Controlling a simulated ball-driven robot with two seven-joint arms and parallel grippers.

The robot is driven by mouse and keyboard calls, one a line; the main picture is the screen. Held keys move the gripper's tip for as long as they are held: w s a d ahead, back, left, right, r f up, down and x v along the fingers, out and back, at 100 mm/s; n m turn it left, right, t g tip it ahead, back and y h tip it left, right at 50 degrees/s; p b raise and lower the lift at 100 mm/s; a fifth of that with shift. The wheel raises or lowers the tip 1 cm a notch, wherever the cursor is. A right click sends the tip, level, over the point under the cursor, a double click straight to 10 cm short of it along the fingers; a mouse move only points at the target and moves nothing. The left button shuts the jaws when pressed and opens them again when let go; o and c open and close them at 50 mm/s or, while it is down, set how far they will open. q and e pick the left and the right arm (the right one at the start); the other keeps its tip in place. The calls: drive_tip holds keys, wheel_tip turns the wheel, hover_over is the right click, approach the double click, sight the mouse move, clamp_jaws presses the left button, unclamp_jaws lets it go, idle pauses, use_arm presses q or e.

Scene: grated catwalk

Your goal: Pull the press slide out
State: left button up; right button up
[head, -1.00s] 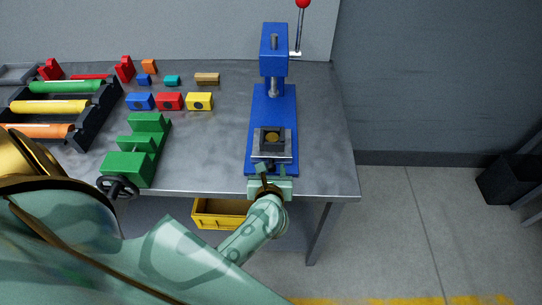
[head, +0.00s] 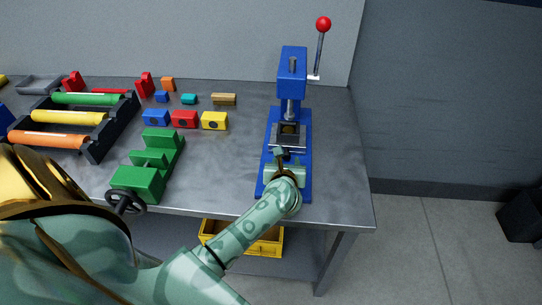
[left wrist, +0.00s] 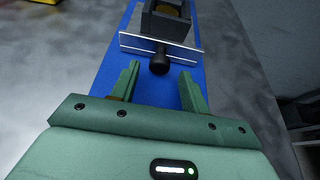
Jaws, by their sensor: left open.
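The blue press (head: 292,75) stands on the bench, with a red-knobbed lever at its upper right. Its slide (head: 289,138) carries a dark block with a gold-coloured disc in it, and sits on the blue base under the ram. In the left wrist view the slide's pale front plate (left wrist: 136,43) has a black knob (left wrist: 159,63) sticking out toward me. My left gripper (head: 284,160) is over the front part of the base, in front of the slide. Its fingers (left wrist: 160,74) are open, one to each side of the knob's line, apart from it. My right gripper is not in view.
A green vise (head: 145,170) stands left of the press. Several coloured blocks (head: 184,118) and a black rack with coloured rollers (head: 97,145) lie further left. A yellow bin (head: 265,243) is below the bench top. The bench right of the press is clear.

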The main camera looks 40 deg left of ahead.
use_arm(q)
drive_tip(key=r+p+v, duration=0.1)
drive_tip(key=p+v, duration=0.1)
drive_tip(key=v, duration=1.2)
drive_tip(key=d+r+m+t+h+b, duration=0.15)
drive_tip(key=d+m+t+h, duration=0.5)
drive_tip(key=m, duration=1.25)
drive_tip(key=s+f+m+g+h+b, duration=0.1)
drive_tip(key=s+f+m+g, duration=0.2)
drive_tip(key=f, duration=0.7)
drive_tip(key=s+f+m+g+b, duration=0.2)
drive_tip(key=s+f+m+g, duration=0.2)
drive_tip(key=s+f+m, duration=0.3)
drive_tip(key=s+d+f+m+g+h+b, duration=0.1)
drive_tip(key=s+f+m+g, duration=0.3)
drive_tip(key=f+m, duration=0.9)
drive_tip(key=shift+s+f+h, duration=0.35)
drive_tip(key=shift+s+f, duration=0.3)
drive_tip(key=shift+f, duration=0.55)
drive_tip(key=shift+d, duration=0.1)
